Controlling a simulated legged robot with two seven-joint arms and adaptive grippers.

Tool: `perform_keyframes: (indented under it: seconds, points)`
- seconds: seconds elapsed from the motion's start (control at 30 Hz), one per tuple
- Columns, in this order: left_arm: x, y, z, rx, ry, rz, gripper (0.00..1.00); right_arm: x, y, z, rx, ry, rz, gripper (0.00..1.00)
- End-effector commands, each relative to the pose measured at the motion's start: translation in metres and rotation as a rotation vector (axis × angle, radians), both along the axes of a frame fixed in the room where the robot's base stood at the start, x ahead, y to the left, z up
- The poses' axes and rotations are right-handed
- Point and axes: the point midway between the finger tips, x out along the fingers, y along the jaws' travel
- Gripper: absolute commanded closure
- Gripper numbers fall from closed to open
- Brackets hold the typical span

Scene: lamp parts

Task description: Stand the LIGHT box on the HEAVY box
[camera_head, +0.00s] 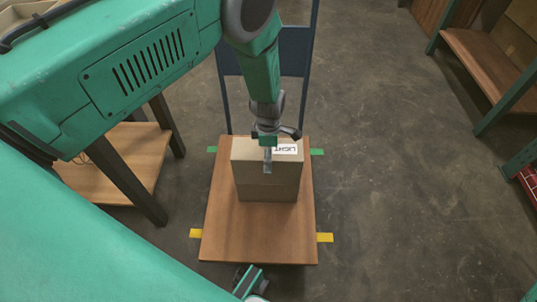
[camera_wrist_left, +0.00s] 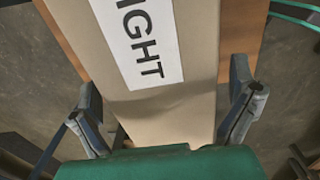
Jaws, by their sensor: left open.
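The LIGHT box (camera_head: 267,182) is a brown carton on the wooden deck of a trolley, with a white label reading LIGHT. My left gripper (camera_head: 276,133) is over the far part of its top in the head view. In the left wrist view the carton (camera_wrist_left: 165,105) lies between the two spread fingers of the gripper (camera_wrist_left: 168,112), with a gap showing on each side. The gripper is open and holds nothing. No box labelled HEAVY shows in either view. A dark and green piece at the bottom of the head view may be my right gripper, but its jaws are unclear.
The trolley deck (camera_head: 260,238) has a blue upright frame (camera_head: 296,52) at its far end. Yellow and green tape marks lie beside it on the floor. A wooden table (camera_head: 140,150) stands left, and shelving (camera_head: 490,65) stands right. The grey floor between trolley and shelving is clear.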

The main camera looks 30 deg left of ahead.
Motion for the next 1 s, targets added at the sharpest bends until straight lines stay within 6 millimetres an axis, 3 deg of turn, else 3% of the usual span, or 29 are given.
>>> perform_keyframes:
  seconds: [0.03,0.2,0.5,0.83,1.0]
  points:
    - [0.001,0.0,0.015,0.0,-0.002,0.0,0.0,0.0,0.0,0.007,0.0,0.0,0.0,1.0]
    - [0.001,0.0,0.053,0.001,-0.002,-0.001,0.0,0.0,0.0,0.021,0.0,0.0,0.0,1.0]
    - [0.0,0.0,0.097,0.0,0.001,0.0,0.0,0.0,0.0,0.034,0.0,0.0,0.0,1.0]
    - [-0.005,0.002,0.099,0.005,0.003,-0.022,0.0,0.0,0.0,0.035,0.0,0.0,0.0,1.0]
    - [-0.044,0.019,0.079,0.048,0.015,-0.252,0.0,0.0,0.0,0.035,0.0,0.0,0.0,1.0]
